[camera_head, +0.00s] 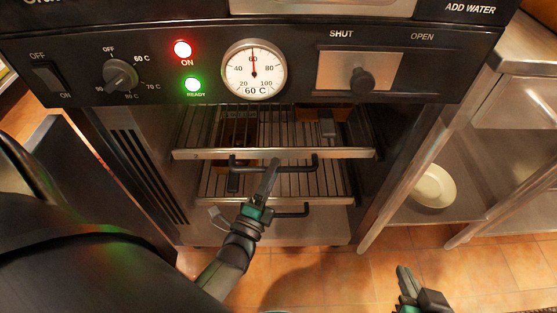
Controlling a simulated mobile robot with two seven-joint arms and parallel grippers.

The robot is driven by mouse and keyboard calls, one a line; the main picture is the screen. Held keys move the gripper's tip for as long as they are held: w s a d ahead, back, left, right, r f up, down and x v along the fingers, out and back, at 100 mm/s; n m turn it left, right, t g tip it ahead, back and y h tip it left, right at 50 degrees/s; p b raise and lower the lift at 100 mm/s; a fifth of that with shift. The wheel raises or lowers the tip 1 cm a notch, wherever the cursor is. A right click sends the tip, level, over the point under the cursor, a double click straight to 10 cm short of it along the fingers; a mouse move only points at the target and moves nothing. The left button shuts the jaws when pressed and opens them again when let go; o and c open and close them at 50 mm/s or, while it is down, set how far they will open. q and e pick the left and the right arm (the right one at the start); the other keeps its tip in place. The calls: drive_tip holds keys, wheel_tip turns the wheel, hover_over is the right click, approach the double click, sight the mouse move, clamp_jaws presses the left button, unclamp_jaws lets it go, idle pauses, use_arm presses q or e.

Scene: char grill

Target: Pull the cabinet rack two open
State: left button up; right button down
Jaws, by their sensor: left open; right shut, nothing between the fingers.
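The cabinet holds two wire racks with metal front bars, one above the other. The upper rack (190,154) has a black handle (303,167) across its front. The lower rack (333,201) has a similar black handle (293,213), partly hidden by my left gripper. Which one is rack two is not marked. My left gripper (270,178) is open in front of the racks, its fingertips overlapping the middle of the upper handle. I cannot tell whether they touch it or straddle it. My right gripper (413,284) is shut and empty, low at the right, away from the racks.
Above the racks is a control panel (215,75) with a knob, lit red and green lamps, a dial and a slider. Small dark items are on the upper rack. A side shelf at right holds a pale bowl (433,187). The tiled floor (350,265) in front is clear.

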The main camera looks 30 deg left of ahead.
use_arm(q)
drive_tip(key=shift+b+x, duration=0.55)
drive_tip(key=shift+x, duration=1.5)
use_arm(e)
drive_tip(key=shift+w+a+r+t+y, duration=0.2)
drive_tip(key=shift+w+a+t+y, duration=0.1)
drive_tip(key=shift+a+t, duration=0.25)
drive_tip(key=shift+w+a+r+t+y, duration=0.2)
drive_tip(key=shift+a+t+y, duration=0.1)
drive_tip(key=shift+a+t, duration=0.25)
drive_tip(key=shift+a, duration=0.1)
use_arm(q)
clamp_jaws()
